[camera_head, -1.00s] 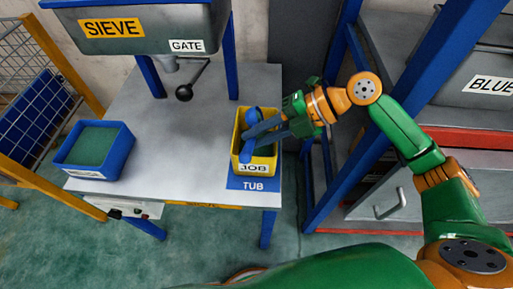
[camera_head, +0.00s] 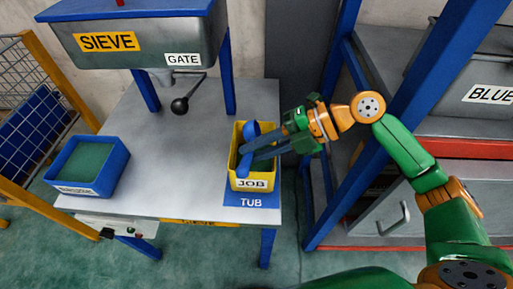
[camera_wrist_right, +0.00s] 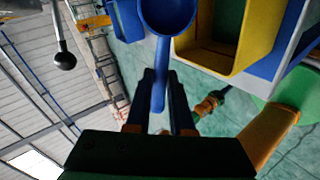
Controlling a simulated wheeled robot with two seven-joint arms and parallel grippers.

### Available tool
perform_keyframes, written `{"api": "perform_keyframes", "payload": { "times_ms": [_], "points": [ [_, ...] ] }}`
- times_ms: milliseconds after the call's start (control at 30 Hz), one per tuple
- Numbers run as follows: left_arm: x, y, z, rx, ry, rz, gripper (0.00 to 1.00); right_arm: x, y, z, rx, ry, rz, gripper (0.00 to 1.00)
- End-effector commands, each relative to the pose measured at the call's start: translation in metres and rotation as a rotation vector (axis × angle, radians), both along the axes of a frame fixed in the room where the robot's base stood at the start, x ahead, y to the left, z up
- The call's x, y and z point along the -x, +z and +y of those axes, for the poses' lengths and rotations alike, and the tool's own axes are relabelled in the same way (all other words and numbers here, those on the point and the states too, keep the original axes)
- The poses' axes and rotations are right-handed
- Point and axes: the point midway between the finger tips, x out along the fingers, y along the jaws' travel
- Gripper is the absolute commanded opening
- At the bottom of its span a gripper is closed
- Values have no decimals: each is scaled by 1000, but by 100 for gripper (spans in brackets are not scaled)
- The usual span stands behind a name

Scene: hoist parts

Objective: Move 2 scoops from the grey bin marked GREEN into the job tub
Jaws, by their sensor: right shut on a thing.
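My right gripper (camera_head: 262,150) is shut on the handle of a blue scoop (camera_head: 250,131), over the yellow job tub (camera_head: 235,182). In the right wrist view, the handle of the scoop (camera_wrist_right: 161,70) lies between the two dark fingers of the gripper (camera_wrist_right: 162,85), with the round bowl beyond the tips. The tub (camera_wrist_right: 222,60) shows to the right of the scoop there. I cannot tell whether the bowl holds material, and the tub's contents are mostly hidden. The grey bin marked GREEN and my left gripper are not in view.
The tub stands on a blue TUB mat (camera_head: 262,200) at the right edge of the grey table (camera_head: 160,150). A blue tray (camera_head: 112,180) with green contents is at the table's left. The sieve hopper (camera_head: 140,45) and its gate lever (camera_head: 180,106) are behind. A BLUE bin (camera_head: 455,95) is on the right.

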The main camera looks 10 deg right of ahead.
Motion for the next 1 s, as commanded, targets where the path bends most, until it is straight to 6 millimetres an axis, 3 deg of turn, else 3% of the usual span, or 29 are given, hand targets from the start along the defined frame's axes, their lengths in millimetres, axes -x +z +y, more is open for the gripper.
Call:
{"api": "perform_keyframes", "payload": {
  "times_ms": [167, 233, 333, 667, 733, 800, 1000],
  "points": [
    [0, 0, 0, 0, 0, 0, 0, 0, 0, 0, 0, 0, 0, 0],
    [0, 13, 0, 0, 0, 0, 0, 0, 8, 1, 21, 6, 8, 0],
    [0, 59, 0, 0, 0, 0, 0, -1, 27, 1, 133, 34, 43, 0],
    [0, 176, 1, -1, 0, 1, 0, -1, 45, 4, 684, 164, 222, 0],
    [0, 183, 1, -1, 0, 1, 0, -1, 41, 3, 834, 196, 269, 0],
    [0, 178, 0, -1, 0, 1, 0, -1, 34, 2, 935, 218, 303, 0],
    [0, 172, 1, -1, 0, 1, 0, 0, 30, -1, 1010, 234, 333, 0]
  ]
}}
